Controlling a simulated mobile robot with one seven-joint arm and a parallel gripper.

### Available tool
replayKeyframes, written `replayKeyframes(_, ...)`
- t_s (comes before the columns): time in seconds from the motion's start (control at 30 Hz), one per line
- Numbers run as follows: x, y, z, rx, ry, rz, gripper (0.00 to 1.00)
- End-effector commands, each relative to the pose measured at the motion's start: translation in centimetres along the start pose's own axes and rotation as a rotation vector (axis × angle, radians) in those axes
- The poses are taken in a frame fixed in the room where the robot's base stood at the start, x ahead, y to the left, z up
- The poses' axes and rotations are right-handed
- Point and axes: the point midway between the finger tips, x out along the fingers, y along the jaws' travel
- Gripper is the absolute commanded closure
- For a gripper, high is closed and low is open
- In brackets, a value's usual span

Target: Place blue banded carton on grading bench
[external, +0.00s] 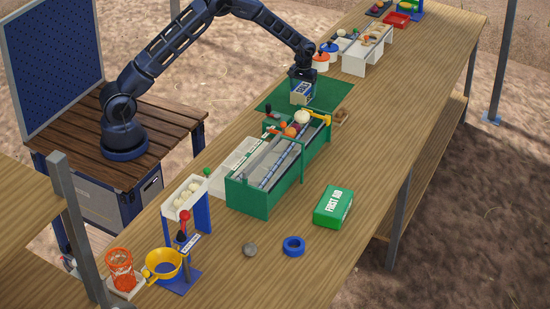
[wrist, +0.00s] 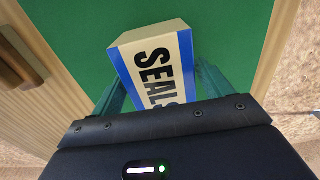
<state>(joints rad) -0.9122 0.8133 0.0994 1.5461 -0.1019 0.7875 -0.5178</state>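The blue banded carton (external: 301,93) is cream with blue bands and dark lettering. In the wrist view the carton (wrist: 160,68) reads "SEALS" and sits between the two fingers. My gripper (external: 302,84) points down with its fingers on either side of the carton, shut on it. The carton is over a green mat (external: 335,92) on the long wooden bench (external: 395,130); the mat fills much of the wrist view (wrist: 215,25). I cannot tell whether the carton touches the mat. The fingertips are partly hidden by the carton and the gripper body.
A green conveyor trough (external: 248,197) with onions at its far end stands just in front of the mat. A white rack (external: 362,55) and orange-topped and blue-topped pots (external: 320,62) stand behind. A first aid box (external: 333,206) lies at right. Bare bench lies right of the mat.

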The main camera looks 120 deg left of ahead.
Motion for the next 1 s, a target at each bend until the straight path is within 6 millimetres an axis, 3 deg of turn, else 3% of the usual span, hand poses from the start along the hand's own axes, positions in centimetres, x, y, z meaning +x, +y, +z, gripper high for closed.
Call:
replayKeyframes(0.47, -1.0, 0.0, 0.0, 0.000, 0.002, 0.001, 0.11)
replayKeyframes(1.0, -10.3, 0.0, 0.0, 0.000, 0.002, 0.001, 0.11)
